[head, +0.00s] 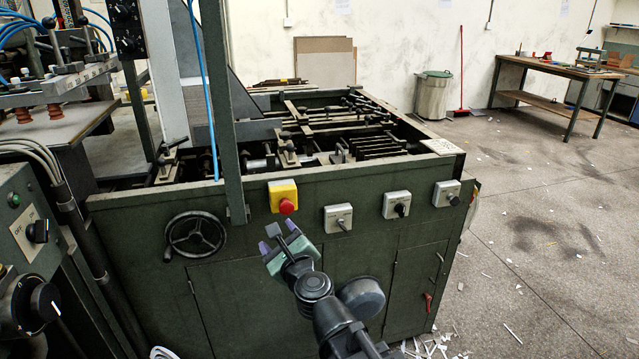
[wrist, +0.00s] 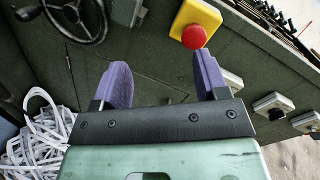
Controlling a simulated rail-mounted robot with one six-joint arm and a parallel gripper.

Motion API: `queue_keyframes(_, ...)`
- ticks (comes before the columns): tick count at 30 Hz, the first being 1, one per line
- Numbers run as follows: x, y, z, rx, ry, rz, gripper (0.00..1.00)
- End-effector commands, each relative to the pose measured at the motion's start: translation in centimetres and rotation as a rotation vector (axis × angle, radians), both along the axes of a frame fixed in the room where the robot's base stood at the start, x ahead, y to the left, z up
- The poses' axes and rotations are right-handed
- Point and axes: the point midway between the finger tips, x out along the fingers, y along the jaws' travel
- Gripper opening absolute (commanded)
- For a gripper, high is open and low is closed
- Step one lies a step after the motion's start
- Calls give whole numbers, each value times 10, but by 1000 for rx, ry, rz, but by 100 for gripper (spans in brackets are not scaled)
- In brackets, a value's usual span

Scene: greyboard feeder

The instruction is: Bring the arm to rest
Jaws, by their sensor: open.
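My gripper (head: 272,237) is in front of the dark green front panel of the feeder machine (head: 290,310) in the head view, below the yellow box with the red emergency button (head: 286,205). In the wrist view my gripper (wrist: 160,82) shows two purple fingers spread wide apart with nothing between them. Behind the fingers is the bare green panel. The exact gap between the fingers and the panel is hard to tell.
A handwheel (head: 195,234) is left of my gripper, and grey switch boxes (head: 338,218) are to its right. White paper strips (wrist: 40,135) lie in a heap at lower left in the wrist view. Open floor (head: 540,230) lies right of the machine, with a workbench (head: 560,70) behind.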

Motion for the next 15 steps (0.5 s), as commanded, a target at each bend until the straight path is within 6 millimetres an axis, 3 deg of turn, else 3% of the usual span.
queue_keyframes(1, -15, 18, -5, -193, -105, 138, 67)
queue_keyframes(3, -42, 34, -28, -562, -297, 391, 67)
queue_keyframes(5, -60, 21, -62, -909, -444, 625, 67)
queue_keyframes(6, -69, -2, -89, -1129, -508, 789, 67)
queue_keyframes(9, -84, -81, -140, -1515, -525, 1159, 67)
queue_keyframes(12, -96, -157, -163, -1701, -417, 1424, 67)
queue_keyframes(15, -106, -223, -171, -1785, -251, 1584, 67)
